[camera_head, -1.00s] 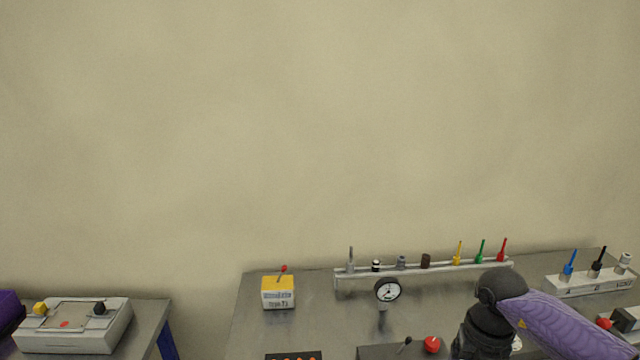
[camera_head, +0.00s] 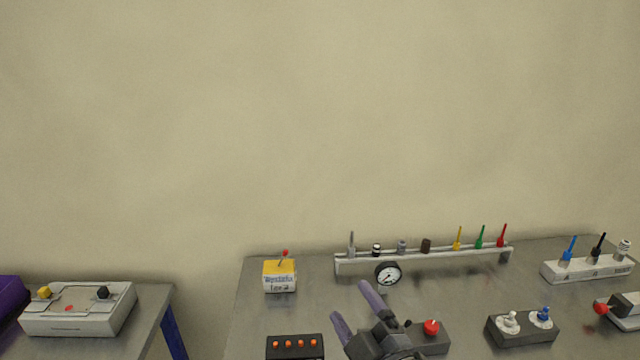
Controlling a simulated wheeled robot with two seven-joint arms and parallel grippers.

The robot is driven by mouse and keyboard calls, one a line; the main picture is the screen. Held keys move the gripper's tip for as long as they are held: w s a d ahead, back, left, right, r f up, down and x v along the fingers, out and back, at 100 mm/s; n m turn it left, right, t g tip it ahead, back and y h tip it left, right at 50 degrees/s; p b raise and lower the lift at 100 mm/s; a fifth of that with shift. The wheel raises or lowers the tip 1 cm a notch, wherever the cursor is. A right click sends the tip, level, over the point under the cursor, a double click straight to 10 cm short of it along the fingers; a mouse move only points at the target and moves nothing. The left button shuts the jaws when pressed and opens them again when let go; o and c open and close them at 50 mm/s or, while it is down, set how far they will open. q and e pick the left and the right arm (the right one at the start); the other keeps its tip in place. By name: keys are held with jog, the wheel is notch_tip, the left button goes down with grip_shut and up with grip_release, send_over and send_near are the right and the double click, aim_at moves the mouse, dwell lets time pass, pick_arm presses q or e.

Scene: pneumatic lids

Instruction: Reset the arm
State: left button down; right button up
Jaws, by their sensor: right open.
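My right gripper (camera_head: 354,309) shows at the bottom centre of the head view. It has two purple-grey fingers on a dark body and points up and to the left. The fingers are spread apart with nothing between them. It is over the grey metal table, in front of the round pressure gauge (camera_head: 388,273) and apart from it. The gripper's dark body hides part of a dark box with a red knob (camera_head: 431,327). My left gripper is not in view.
A rail with several coloured levers (camera_head: 424,261) stands along the table's back. A yellow-and-white box (camera_head: 280,275) is left of the gauge. A box with orange buttons (camera_head: 295,346) is at the front. A grey lidded box (camera_head: 78,309) sits on the left table.

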jog(key=s+d+f+m+g+h, duration=0.7)
jog(key=s+d+f+m+h, duration=0.25)
jog(key=f+m, duration=0.2)
jog(key=s+f+m+g, duration=0.1)
jog(key=s+f+g, duration=0.25)
jog(key=s, duration=0.25)
jog(key=s+f+m+g, duration=0.2)
jog(key=s+g, duration=0.2)
jog(key=s, duration=0.3)
notch_tip(320, 180, down, 23)
jog(key=s+g+b, duration=0.2)
jog(key=s+b, duration=0.1)
jog(key=b, duration=0.2)
pick_arm(q)
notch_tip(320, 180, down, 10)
jog(key=b, duration=0.5)
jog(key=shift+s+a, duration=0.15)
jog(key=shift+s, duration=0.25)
pick_arm(e)
jog(key=s+d+f, duration=0.3)
jog(key=s+f, duration=1)
jog(key=f, duration=0.2)
jog(key=shift+s+d+f+n+g, duration=0.3)
jog(key=shift+n+g, duration=0.15)
jog(key=shift+y, duration=0.25)
